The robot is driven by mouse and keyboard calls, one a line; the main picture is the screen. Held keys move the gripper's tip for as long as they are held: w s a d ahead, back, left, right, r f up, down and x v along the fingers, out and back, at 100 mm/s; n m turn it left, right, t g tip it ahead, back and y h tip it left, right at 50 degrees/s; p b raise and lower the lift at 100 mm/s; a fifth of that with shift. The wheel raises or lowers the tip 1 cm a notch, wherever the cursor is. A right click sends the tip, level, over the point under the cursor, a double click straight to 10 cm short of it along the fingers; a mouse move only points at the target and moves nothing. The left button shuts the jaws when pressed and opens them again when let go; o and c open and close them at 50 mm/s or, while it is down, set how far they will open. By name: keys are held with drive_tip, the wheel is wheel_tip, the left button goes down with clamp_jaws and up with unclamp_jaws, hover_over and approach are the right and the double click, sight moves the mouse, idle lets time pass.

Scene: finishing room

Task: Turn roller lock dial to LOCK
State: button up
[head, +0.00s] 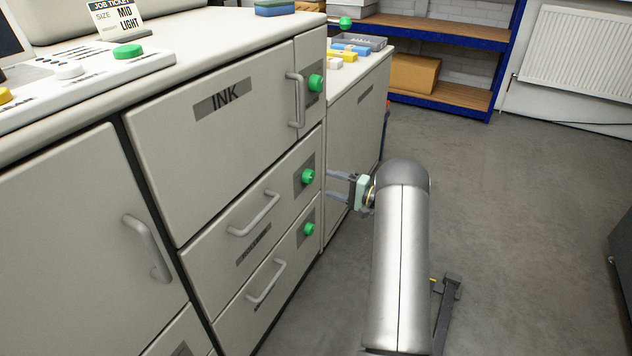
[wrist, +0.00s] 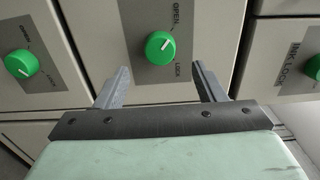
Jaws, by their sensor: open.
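Several green dials sit on the cabinet front. The middle dial (head: 308,176), on the upper drawer, is closest to my gripper (head: 330,182). In the wrist view, this dial (wrist: 160,48) is on a grey plate (wrist: 151,18) marked OPEN and LOCK. Its white mark points up and right, toward the OPEN side. My gripper (wrist: 160,70) is open and empty, its fingers pointing at the dial with one to each side. In the head view a gap shows between fingertips and dial. I cannot read which plate names the roller.
Drawer handles (head: 254,214) and a door handle (head: 296,100) stick out nearby. A side cabinet (head: 352,130) stands behind my gripper. The floor (head: 500,220) at right is mostly clear.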

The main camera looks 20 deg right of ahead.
sight(312, 178)
drive_tip(key=x, duration=0.6)
drive_tip(key=shift+w+a+b, duration=0.2)
drive_tip(key=shift+w+b, duration=0.05)
drive_tip(key=shift+b, duration=0.05)
drive_tip(key=c, duration=1)
